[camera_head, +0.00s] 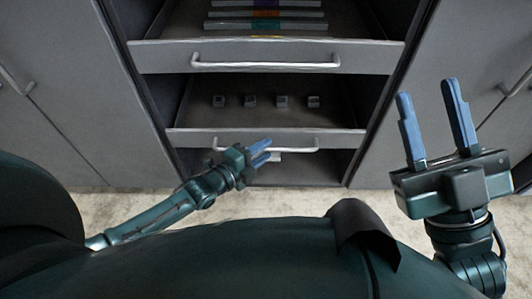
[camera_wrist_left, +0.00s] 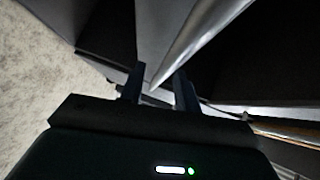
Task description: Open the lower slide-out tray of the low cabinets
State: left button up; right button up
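The low cabinet's lower slide-out tray (camera_head: 190,138) has a grey front with a pale bar handle (camera_head: 300,149). Its inside shows above the front, with several small grey blocks in it; I cannot tell how far it is slid out. My left gripper (camera_head: 265,152) is at the left-middle part of this handle, its blue fingers pointing right. In the left wrist view, the fingers of my left gripper (camera_wrist_left: 160,90) are apart, with the end of a pale bar (camera_wrist_left: 200,40) showing between or just beyond them. My right gripper (camera_head: 437,118) is open and empty at the right.
An upper tray (camera_head: 160,56) with its own bar handle (camera_head: 265,65) holds flat coloured items above the lower one. Closed grey cabinet doors (camera_head: 60,90) flank the bay on the left and right. Pale floor (camera_head: 290,200) lies in front.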

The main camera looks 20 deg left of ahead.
pick_arm(q)
jog(key=shift+x, duration=0.75)
jog(key=shift+c, duration=0.3)
grip_shut()
